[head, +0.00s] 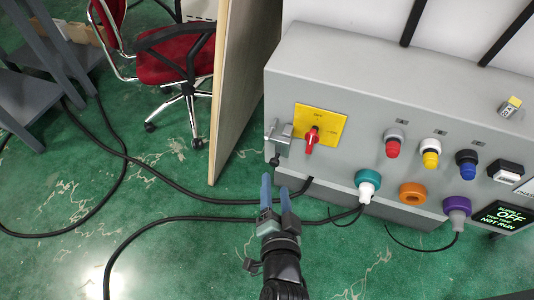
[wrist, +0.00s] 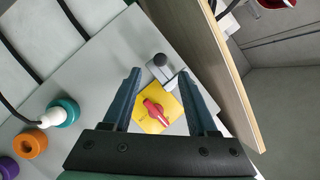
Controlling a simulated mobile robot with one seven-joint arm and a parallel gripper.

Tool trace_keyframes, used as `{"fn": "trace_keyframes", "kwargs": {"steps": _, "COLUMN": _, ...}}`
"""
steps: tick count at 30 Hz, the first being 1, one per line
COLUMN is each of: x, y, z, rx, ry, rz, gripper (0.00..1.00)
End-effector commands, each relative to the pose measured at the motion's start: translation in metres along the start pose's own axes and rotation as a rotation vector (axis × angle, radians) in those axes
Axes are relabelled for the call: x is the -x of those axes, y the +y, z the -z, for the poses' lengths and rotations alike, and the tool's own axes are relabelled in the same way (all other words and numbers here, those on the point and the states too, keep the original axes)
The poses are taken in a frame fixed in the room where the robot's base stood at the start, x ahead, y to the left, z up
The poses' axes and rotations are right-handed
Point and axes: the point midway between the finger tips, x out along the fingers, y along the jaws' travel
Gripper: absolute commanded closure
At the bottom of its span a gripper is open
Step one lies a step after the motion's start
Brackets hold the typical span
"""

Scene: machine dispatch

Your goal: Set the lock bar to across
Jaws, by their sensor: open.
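The lock bar (head: 282,134) is a small grey metal piece with a dark ball knob, on the left end of the grey panel front, beside the yellow plate (head: 330,118). In the wrist view the lock bar (wrist: 162,74) shows between and just beyond my fingertips, its knob at the far end. A red rotary handle (head: 311,138) sits on the yellow plate; it also shows in the wrist view (wrist: 154,109). My gripper (head: 275,185) is open and empty, in front of and below the lock bar, apart from it in the head view.
Red, yellow and blue buttons (head: 431,155) run along the panel. Teal, orange and purple connectors (head: 413,193) sit below, with cables on the green floor. A wooden partition (head: 238,80) stands close left of the panel.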

Motion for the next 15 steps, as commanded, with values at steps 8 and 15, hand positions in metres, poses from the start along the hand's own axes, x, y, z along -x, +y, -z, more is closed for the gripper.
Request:
{"fn": "trace_keyframes", "kwargs": {"steps": 8, "x": -0.049, "y": -0.001, "z": 0.002, "rx": 0.004, "ry": 0.003, "rz": 0.002, "gripper": 0.42}}
{"fn": "trace_keyframes", "kwargs": {"steps": 15, "x": -0.090, "y": -0.001, "z": 0.001, "rx": 0.006, "ry": 0.001, "rz": 0.002, "gripper": 0.42}}
